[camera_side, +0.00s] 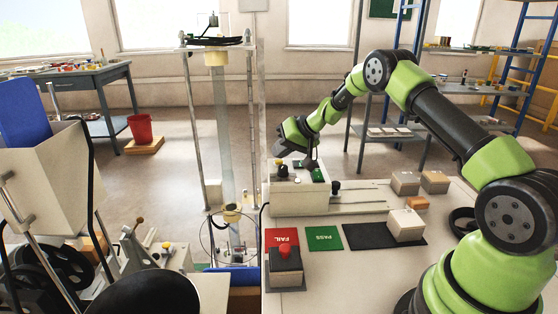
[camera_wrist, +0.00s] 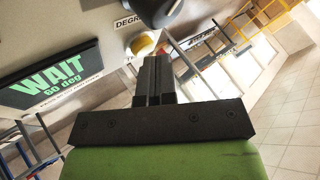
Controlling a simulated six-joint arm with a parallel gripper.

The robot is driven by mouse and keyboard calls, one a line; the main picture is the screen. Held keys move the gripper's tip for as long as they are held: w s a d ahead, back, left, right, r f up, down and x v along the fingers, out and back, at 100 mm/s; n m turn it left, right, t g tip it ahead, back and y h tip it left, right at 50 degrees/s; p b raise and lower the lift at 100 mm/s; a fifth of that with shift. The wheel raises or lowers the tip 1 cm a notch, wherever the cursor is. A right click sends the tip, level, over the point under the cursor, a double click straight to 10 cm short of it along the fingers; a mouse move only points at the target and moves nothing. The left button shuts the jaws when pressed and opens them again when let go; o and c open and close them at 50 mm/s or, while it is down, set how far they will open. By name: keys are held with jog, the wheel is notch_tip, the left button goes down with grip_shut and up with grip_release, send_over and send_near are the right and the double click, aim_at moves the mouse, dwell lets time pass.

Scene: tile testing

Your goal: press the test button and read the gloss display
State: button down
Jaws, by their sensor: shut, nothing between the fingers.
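My gripper (camera_side: 309,162) is shut and empty, held low over the beige test instrument (camera_side: 298,203). In the wrist view its two dark fingers (camera_wrist: 154,62) are together, pointing at a round yellow button (camera_wrist: 143,45) with a pale rim. The fingertips overlap the button's lower edge in that view; I cannot tell whether they touch it. A dark display (camera_wrist: 52,78) at the left reads "WAIT 60 deg" in green letters. In the side view the display (camera_side: 318,174) is a small green patch beside my gripper.
A black knob (camera_wrist: 157,10) is close above the fingertips. A red FAIL mat (camera_side: 281,237), a green PASS mat (camera_side: 324,238) and a pale block (camera_side: 406,224) on a dark mat lie in front. More blocks (camera_side: 405,183) sit right.

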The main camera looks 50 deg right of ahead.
aim_at(281, 160)
jog(key=shift+r, duration=0.7)
jog(key=shift+r, duration=2.55)
